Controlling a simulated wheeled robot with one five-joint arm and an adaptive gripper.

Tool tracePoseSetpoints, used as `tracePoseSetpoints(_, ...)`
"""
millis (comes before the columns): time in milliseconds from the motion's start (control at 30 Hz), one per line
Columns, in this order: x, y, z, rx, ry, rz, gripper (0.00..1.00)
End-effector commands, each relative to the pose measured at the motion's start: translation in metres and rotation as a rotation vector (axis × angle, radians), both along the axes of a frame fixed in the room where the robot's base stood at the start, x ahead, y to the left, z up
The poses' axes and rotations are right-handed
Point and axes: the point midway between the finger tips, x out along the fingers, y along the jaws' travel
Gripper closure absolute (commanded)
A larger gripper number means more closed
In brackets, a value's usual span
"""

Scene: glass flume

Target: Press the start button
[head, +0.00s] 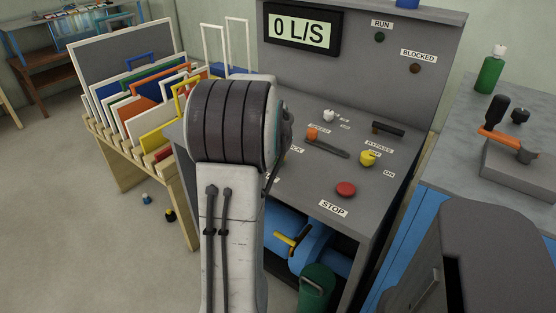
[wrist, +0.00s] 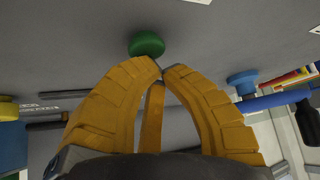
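In the wrist view a round green button (wrist: 147,44) stands out from the grey console face. My gripper (wrist: 162,69) has yellow fingers with their tips together and nothing between them. The tips lie just below the green button in the picture; I cannot tell if they touch it. In the head view my arm covers the left part of the console (head: 330,115), and neither the green button nor my gripper shows. The display (head: 303,31) reads 0 L/S. The RUN lamp (head: 380,38) and BLOCKED lamp (head: 415,68) look dark.
The console also bears a red STOP button (head: 346,189), a yellow knob (head: 367,158) and an orange-ended lever (head: 328,143). A rack of coloured panels (head: 150,110) stands left. A bench with a green bottle (head: 491,71) stands right. Open floor (head: 60,200) lies at left.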

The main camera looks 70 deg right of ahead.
Motion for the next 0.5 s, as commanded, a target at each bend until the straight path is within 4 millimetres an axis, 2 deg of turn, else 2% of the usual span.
tracePoseSetpoints(500, 0.0000, 0.0000, -0.0061, 0.000, 0.000, 0.000, 1.00)
